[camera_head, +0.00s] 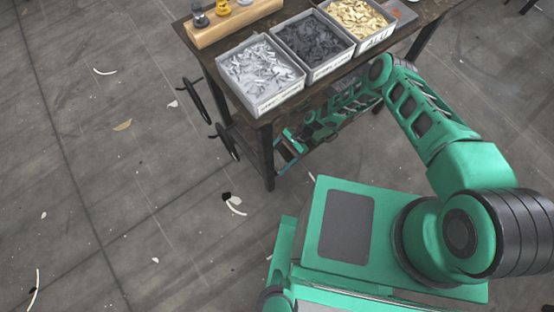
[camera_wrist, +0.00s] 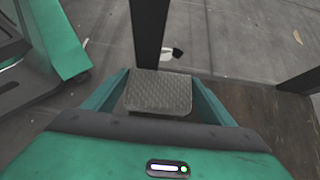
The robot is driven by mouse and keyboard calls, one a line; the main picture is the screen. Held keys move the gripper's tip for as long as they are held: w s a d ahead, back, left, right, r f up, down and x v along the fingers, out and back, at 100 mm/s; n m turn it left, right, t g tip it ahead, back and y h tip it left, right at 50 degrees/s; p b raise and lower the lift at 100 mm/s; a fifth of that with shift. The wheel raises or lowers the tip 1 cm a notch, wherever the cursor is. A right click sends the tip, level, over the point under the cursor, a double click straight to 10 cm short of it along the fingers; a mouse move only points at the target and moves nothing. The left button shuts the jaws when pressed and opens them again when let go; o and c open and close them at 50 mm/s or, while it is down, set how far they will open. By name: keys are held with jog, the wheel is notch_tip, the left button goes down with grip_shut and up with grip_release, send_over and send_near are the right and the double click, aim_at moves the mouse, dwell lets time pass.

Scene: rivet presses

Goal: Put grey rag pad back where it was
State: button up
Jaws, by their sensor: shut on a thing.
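The grey rag pad (camera_wrist: 158,92) is a flat, textured grey block in the wrist view. It sits between the two green fingers of my gripper (camera_wrist: 160,98), which is shut on it. A dark table leg (camera_wrist: 150,30) rises just beyond the pad, and I cannot tell whether they touch. In the head view my arm reaches under the worktable (camera_head: 262,120), and the gripper end is partly hidden by the table and its bins. The pad cannot be made out there.
Three grey bins of small parts, with silver (camera_head: 262,100), dark (camera_head: 345,62) and tan pieces (camera_head: 392,38), stand on the table. A wooden block (camera_head: 232,32) holds knobs. Black hooks (camera_head: 192,100) stick out at the table's left. A brown surface (camera_wrist: 262,115) lies at right in the wrist view. Floor at left has scraps.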

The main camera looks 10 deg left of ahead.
jog(key=o, duration=1.5)
jog(key=shift+w, duration=0.1)
jog(key=v, duration=1.2)
jog(key=shift+d, duration=0.15)
